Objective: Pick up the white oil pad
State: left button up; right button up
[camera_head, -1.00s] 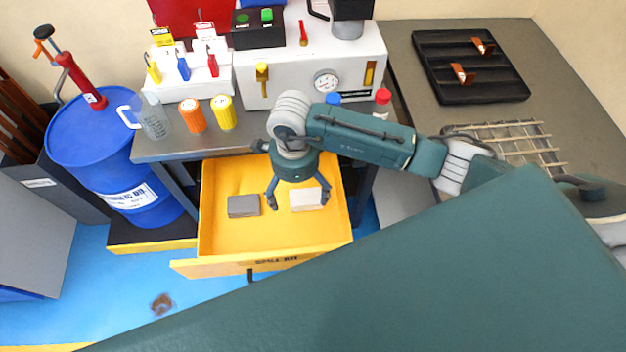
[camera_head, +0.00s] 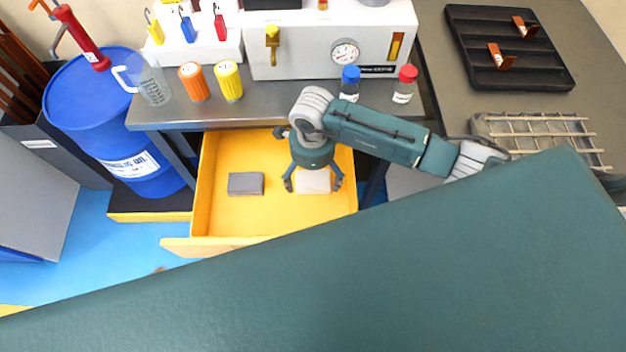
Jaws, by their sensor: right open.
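The white oil pad (camera_head: 313,182) lies in the right part of the open yellow drawer (camera_head: 225,213). A grey pad (camera_head: 245,183) lies to its left in the same drawer. My right gripper (camera_head: 313,187) is open and points down at the white pad, with one finger seen on each side of it. The gripper's body covers the pad's far edge. I cannot tell whether the fingers touch the pad. My left gripper is not in view.
The grey bench (camera_head: 285,115) stands over the drawer, holding orange (camera_head: 194,82) and yellow (camera_head: 228,81) containers, a blue-capped bottle (camera_head: 349,84) and a red-capped bottle (camera_head: 404,84). A blue oil drum (camera_head: 95,115) stands at left. My own teal body hides the lower right.

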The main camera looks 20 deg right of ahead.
aim_at(313, 184)
jog(key=shift+f+p, duration=0.4)
jog(key=shift+f, duration=2.3)
jog(key=c, duration=1.1)
